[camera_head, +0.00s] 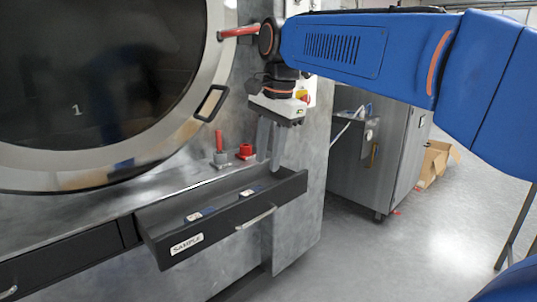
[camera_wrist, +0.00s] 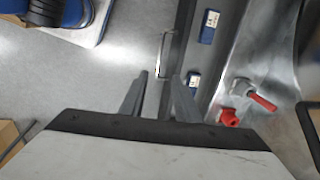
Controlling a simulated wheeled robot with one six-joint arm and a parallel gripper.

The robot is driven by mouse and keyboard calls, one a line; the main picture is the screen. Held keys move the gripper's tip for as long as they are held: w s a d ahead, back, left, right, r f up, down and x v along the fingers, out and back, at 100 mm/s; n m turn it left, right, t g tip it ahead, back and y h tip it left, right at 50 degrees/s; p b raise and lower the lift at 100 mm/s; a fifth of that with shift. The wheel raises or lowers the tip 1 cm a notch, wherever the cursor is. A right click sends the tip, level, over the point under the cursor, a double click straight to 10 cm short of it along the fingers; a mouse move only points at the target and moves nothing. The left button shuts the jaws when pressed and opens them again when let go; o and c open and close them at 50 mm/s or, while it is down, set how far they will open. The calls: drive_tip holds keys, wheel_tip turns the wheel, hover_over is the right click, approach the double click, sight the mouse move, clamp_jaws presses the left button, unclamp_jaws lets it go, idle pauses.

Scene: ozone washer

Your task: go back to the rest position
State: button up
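My gripper (camera_head: 270,140) hangs at the end of the blue arm with its fingers pointing down, over the right end of the open drawer marked SAMPLE (camera_head: 290,188). In the wrist view the two grey fingers (camera_wrist: 160,95) stand apart with nothing between them, so my gripper is open and empty. Two small blue items with pale labels lie in the drawer: one on the left (camera_head: 200,214) and one on the right (camera_head: 250,191). Both also show in the wrist view, one higher (camera_wrist: 209,27) and one close beside the right finger (camera_wrist: 194,80).
The washer's round door (camera_head: 213,103) stands left of my gripper. A red-handled valve (camera_head: 219,146) and a red knob (camera_head: 245,151) sit on the ledge behind the drawer. A grey cabinet (camera_head: 400,160) and cardboard box (camera_head: 436,160) stand at the right. Floor is clear at the front right.

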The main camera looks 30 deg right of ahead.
idle(0.5)
drive_tip(key=s+f+n+t, duration=0.1)
drive_tip(key=s+f+n, duration=0.6)
drive_tip(key=f, duration=0.5)
drive_tip(key=s+d+f+n+t, duration=0.1)
drive_tip(key=s+f+n, duration=0.6)
drive_tip(key=f, duration=0.5)
drive_tip(key=shift+s+d+f+t+h, duration=0.15)
drive_tip(key=shift+s+f+t+h, duration=0.2)
drive_tip(key=shift+s, duration=0.8)
